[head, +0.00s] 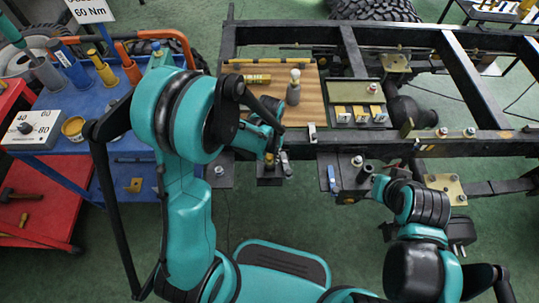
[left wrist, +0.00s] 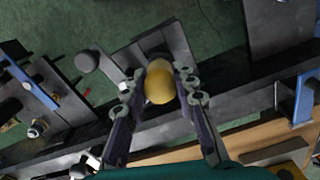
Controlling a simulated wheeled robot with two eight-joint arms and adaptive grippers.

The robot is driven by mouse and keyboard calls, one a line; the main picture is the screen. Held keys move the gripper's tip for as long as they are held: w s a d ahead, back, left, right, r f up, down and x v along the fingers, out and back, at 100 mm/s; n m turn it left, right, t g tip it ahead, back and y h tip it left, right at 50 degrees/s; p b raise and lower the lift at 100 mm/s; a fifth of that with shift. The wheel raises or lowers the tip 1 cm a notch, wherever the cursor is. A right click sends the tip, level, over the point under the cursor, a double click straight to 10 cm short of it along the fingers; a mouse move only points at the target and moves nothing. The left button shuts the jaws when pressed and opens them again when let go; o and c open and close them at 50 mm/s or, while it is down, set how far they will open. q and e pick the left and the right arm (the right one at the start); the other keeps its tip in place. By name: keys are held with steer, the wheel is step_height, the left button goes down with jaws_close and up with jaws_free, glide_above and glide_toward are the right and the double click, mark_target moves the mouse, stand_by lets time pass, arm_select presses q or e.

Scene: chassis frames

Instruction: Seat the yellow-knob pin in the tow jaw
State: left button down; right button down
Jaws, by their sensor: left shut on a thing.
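My left gripper (head: 275,152) is shut on the yellow-knob pin at the front rail of the frame. In the left wrist view, the round yellow knob (left wrist: 160,82) sits between the two fingertips (left wrist: 160,90). The grey tow jaw (left wrist: 171,45) shows just beyond and below the knob; in the head view, a dark bracket (head: 270,181) shows under the gripper. The pin's shaft is hidden, so I cannot tell how far it is in the jaw. My right arm is folded at the right, and its fingers cannot be made out.
A wooden board (head: 311,115) on the frame carries a grey bottle (head: 294,91) and a yellow cylinder (head: 257,79). A tray (head: 341,123) with yellow-marked blocks lies to its right. A blue cart (head: 91,108) with tools stands at the left. Green floor lies in front of the rail.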

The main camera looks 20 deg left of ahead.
arm_select(q)
steer(key=shift+f, duration=0.75)
steer(key=c, duration=1.1)
jaws_free()
steer(key=shift+c, duration=0.2)
steer(key=shift+r, duration=0.15)
steer(key=shift+r+p, duration=0.85)
steer(key=shift+r, duration=0.55)
step_height(320, 180, up, 5)
steer(key=p, duration=0.4)
